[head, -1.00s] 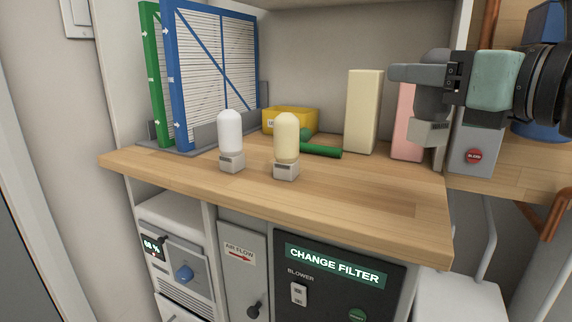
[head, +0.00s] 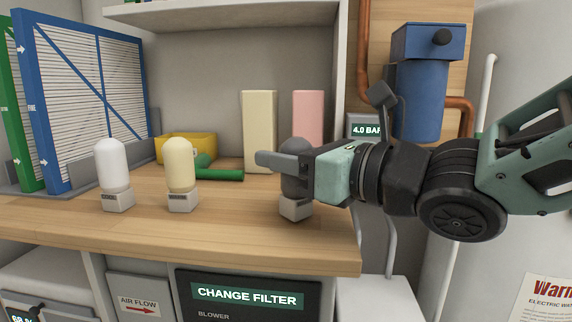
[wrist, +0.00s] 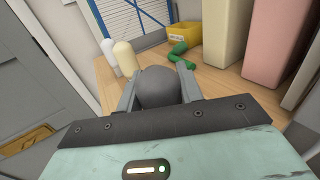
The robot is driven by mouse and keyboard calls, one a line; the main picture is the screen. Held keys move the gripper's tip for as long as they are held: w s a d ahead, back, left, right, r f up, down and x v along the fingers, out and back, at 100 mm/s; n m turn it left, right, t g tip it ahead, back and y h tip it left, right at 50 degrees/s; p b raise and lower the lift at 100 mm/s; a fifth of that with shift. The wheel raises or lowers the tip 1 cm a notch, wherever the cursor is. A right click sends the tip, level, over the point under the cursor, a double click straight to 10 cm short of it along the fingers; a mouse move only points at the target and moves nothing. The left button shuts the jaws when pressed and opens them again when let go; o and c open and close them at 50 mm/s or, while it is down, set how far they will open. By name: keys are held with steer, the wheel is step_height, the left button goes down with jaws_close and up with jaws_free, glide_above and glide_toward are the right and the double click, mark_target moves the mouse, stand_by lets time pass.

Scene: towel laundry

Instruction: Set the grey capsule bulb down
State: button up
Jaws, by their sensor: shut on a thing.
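The grey capsule bulb (head: 295,184) is in my gripper (head: 284,160), near the right end of the wooden counter (head: 230,232). Its dark dome sits between the two fingers, and its light base (head: 295,208) hangs below them, upright or nearly so. I cannot tell whether the base touches the counter. In the wrist view the bulb's round dark top (wrist: 158,88) fills the gap between the fingers. The fingers hide part of the dome.
A white capsule bulb (head: 113,165) and a cream one (head: 181,165) stand to the left on the counter. Behind are a yellow bin (head: 186,148), a green object (head: 218,174), a cream box (head: 258,130) and a pink box (head: 307,117). The front counter strip is clear.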

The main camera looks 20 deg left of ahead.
steer(key=shift+f, duration=0.25)
steer(key=o, duration=1)
steer(key=shift+r, duration=0.15)
steer(key=v, duration=1.2)
